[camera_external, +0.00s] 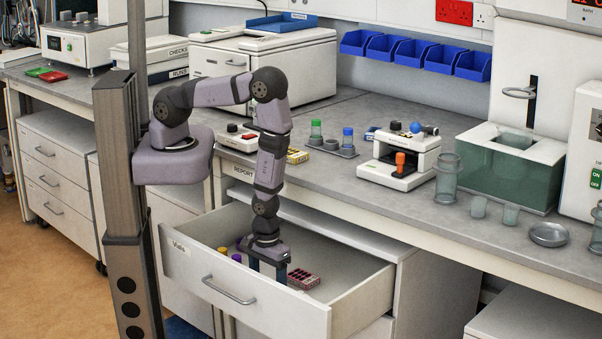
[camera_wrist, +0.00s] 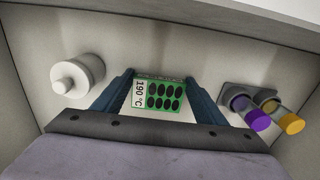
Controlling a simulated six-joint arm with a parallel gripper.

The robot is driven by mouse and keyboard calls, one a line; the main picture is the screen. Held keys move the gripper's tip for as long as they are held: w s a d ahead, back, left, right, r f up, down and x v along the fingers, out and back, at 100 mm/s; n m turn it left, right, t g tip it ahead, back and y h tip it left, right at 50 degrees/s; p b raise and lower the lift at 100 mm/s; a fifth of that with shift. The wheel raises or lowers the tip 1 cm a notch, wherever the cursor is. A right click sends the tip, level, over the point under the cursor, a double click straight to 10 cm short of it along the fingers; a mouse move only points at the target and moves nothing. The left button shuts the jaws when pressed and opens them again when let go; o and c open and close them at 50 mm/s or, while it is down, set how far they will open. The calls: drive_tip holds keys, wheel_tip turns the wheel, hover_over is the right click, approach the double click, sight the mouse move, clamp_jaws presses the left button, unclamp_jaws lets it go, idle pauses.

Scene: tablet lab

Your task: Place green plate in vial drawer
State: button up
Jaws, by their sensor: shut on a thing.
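My gripper (camera_external: 268,270) reaches down into the open drawer labelled Vials (camera_external: 328,318). In the wrist view its two blue fingers (camera_wrist: 159,76) are shut on the green plate (camera_wrist: 158,96), which has black wells and a white label reading 190 °C. In the external view I cannot make out the held plate behind the fingers. How close the plate is to the drawer floor is hard to tell.
Purple-capped (camera_wrist: 258,121) and yellow-capped (camera_wrist: 291,124) vials lie to the right in the wrist view, a white bottle (camera_wrist: 78,75) to the left. A red plate (camera_external: 303,279) lies right of my gripper. Green (camera_external: 38,71) and red (camera_external: 53,76) pieces lie on the bench.

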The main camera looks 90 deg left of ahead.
drive_tip(key=shift+f, duration=0.1)
drive_tip(key=shift+f, duration=0.1)
drive_tip(key=o, duration=1.1)
drive_tip(key=shift+r, duration=0.2)
drive_tip(key=shift+r, duration=6)
drive_tip(key=a+r+m, duration=0.3)
drive_tip(key=a+r, duration=0.1)
drive_tip(key=r, duration=0.2)
drive_tip(key=s+a+r+m, duration=0.1)
drive_tip(key=a+r+m, duration=0.2)
drive_tip(key=r, duration=0.3)
drive_tip(key=s+a+r+m, duration=0.1)
drive_tip(key=a+r+m, duration=0.2)
drive_tip(key=a+r, duration=0.3)
drive_tip(key=shift+s+r, duration=0.1)
drive_tip(key=shift+r, duration=0.45)
